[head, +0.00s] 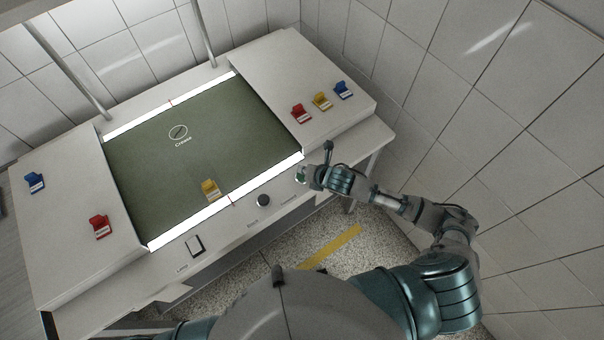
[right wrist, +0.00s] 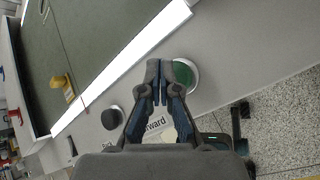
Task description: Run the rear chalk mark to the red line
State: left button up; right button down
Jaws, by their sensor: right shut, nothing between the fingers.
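The green sheet (head: 200,150) lies on the bench between two bright white strips. A white oval mark (head: 178,132) with a slash, captioned "Crease", is toward its rear. Small red ticks show on the rear strip (head: 170,103) and front strip (head: 232,203); a thin faint line crosses the sheet in the right wrist view (right wrist: 58,47). My right gripper (head: 305,177) is shut and empty at the front panel. In the right wrist view its fingertips (right wrist: 153,78) are beside the green button (right wrist: 185,76), overlapping its rim in the picture; I cannot tell contact. My left gripper is out of view.
A black button (head: 263,200) and a rocker switch (head: 195,245) sit left along the panel. The label "Forward" (right wrist: 155,122) is partly behind my fingers. A yellow clip (head: 210,188) stands at the sheet's front. Red, yellow and blue clips stand on the right block (head: 343,111).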

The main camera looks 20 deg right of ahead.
jog(key=shift+f, duration=0.15)
jog(key=shift+f, duration=0.2)
jog(key=shift+s+f, duration=0.1)
jog(key=shift+f, duration=0.45)
dwell(1.0)
jog(key=shift+r+p, duration=0.95)
jog(key=shift+p, duration=0.35)
jog(key=shift+r, duration=0.1)
notch_tip(320, 180, up, 5)
jog(key=p, duration=0.5)
jog(key=shift+p, duration=0.4)
